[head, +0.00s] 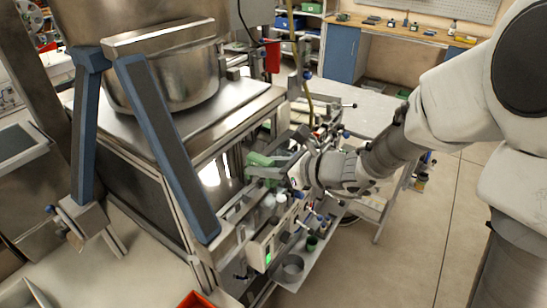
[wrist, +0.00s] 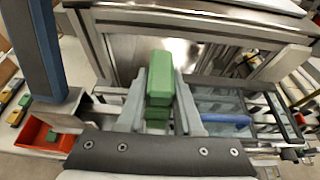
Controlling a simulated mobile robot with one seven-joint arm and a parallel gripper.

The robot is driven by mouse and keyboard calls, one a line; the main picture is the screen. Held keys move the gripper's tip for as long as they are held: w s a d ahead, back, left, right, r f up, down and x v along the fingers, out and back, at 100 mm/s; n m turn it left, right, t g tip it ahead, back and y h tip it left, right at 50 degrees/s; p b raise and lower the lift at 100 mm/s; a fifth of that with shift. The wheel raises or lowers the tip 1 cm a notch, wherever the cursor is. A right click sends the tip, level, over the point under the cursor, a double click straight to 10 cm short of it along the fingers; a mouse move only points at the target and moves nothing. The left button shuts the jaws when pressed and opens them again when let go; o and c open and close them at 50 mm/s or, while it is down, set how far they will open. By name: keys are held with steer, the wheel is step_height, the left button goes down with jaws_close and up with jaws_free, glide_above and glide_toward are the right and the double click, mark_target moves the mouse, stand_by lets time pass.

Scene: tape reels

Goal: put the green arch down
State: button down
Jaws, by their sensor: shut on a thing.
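The green arch (wrist: 160,80) is between the two fingers of my gripper (wrist: 160,112) in the wrist view. It is a green block with a step in its side, and its lower part is partly hidden by the fingers. In the head view the green arch (head: 262,160) shows at the tip of my gripper (head: 270,172), beside the metal frame of the machine. My gripper is shut on it. I cannot tell whether the arch touches anything beneath it.
A steel machine with a large metal pot (head: 180,75) and blue-grey bars (head: 165,140) stands close on the left. A red bin (wrist: 38,132) lies at the left of the wrist view. A workbench (head: 400,28) is at the back. Open floor (head: 430,230) lies to the right.

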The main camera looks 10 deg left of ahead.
steer(key=shift+w+a+f, duration=0.1)
steer(key=shift+w+f, duration=0.1)
steer(key=shift+f, duration=0.2)
step_height(320, 180, down, 4)
steer(key=shift+r, duration=0.2)
steer(key=shift+f+b, duration=0.35)
steer(key=shift+b, duration=0.05)
steer(key=shift+f, duration=0.2)
